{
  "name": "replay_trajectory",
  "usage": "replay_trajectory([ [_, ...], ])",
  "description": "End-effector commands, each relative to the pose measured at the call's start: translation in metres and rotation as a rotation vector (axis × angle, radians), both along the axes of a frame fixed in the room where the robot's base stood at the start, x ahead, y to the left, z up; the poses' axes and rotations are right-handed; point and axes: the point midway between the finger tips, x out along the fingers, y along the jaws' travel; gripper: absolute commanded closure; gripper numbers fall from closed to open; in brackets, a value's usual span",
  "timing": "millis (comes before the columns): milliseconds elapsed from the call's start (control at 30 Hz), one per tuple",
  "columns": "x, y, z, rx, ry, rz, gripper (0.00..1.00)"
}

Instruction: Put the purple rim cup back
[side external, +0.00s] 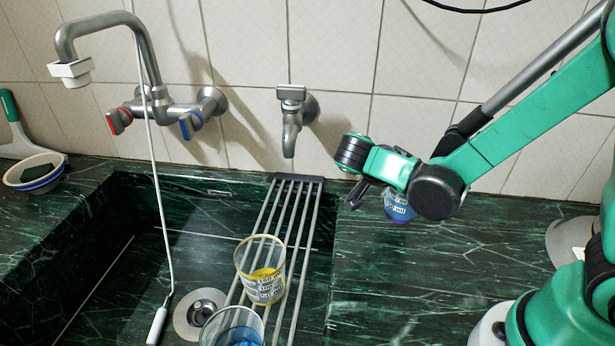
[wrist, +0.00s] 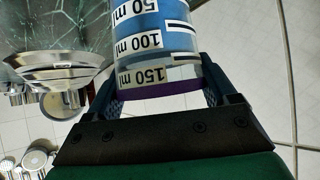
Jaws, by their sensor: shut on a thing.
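The purple rim cup (wrist: 155,45) is clear, with 50, 100 and 150 ml marks and a blue part showing. My gripper (wrist: 160,80) is shut on it, one finger on each side near the purple rim. In the wrist view the cup runs out of the top of the picture. In the side view the cup (side external: 398,208) is mostly hidden behind my gripper (side external: 372,196), over the counter right of the sink. I cannot tell whether its bottom touches the counter.
A yellow rim cup (side external: 262,284) stands on the metal rack (side external: 283,215) across the sink. A cup with blue in it (side external: 235,333) is in front of it. A tap (side external: 290,115) sticks out above the rack. The dark green counter (side external: 420,285) is clear in front.

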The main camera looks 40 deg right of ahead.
Motion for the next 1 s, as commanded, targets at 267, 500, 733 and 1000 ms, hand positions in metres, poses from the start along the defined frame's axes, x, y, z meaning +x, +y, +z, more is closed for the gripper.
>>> replay_trajectory([
  [267, 0.000, 0.000, -0.028, 0.000, 0.000, 0.000, 0.94],
  [500, 0.000, 0.000, -0.033, 0.000, 0.000, 0.000, 0.94],
  [733, 0.000, 0.000, -0.034, 0.000, 0.000, 0.000, 0.94],
  [1000, 0.000, 0.000, -0.034, 0.000, 0.000, 0.000, 0.00],
])
